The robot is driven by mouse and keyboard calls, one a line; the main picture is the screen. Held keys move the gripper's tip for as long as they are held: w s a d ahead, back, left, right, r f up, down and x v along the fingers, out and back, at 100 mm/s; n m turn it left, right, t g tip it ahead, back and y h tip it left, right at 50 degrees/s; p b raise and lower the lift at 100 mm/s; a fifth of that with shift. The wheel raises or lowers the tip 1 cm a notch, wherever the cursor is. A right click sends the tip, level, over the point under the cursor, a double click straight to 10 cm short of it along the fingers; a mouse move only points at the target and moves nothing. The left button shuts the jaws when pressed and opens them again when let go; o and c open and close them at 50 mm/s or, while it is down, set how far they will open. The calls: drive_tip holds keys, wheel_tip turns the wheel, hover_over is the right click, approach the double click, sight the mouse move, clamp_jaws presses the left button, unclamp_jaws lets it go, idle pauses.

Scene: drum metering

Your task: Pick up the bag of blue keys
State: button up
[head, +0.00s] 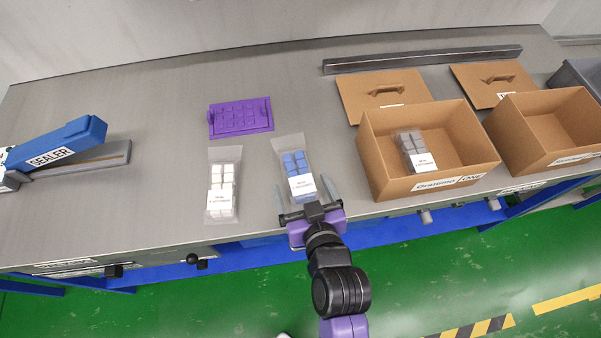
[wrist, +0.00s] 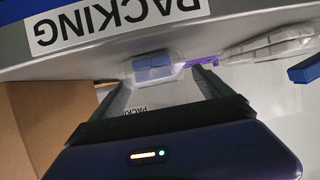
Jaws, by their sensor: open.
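The bag of blue keys (head: 298,174) lies on the grey bench in the head view, a clear bag with blue keys at its far part and a white label nearer me. In the wrist view its blue keys (wrist: 154,66) show ahead, between the fingertips. My gripper (head: 306,194) is at the near end of this bag, its fingers spread to either side. In the wrist view my gripper (wrist: 162,78) is open with nothing held between the fingers. Whether a finger touches the bag I cannot tell.
A bag of white keys (head: 221,188) lies to the left. A purple key tray (head: 240,118) is behind. An open cardboard box (head: 377,170) holding a bag of grey keys (head: 411,146) stands close on the right. A blue sealer (head: 60,144) is far left. The bench's front edge is under my gripper.

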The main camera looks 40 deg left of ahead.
sight(299, 175)
drive_tip(key=shift+p+x, duration=0.5)
drive_tip(key=shift+x, duration=1.95)
drive_tip(key=shift+w+d+f, duration=0.1)
drive_tip(key=shift+w, duration=0.05)
drive_tip(key=c, duration=1.7)
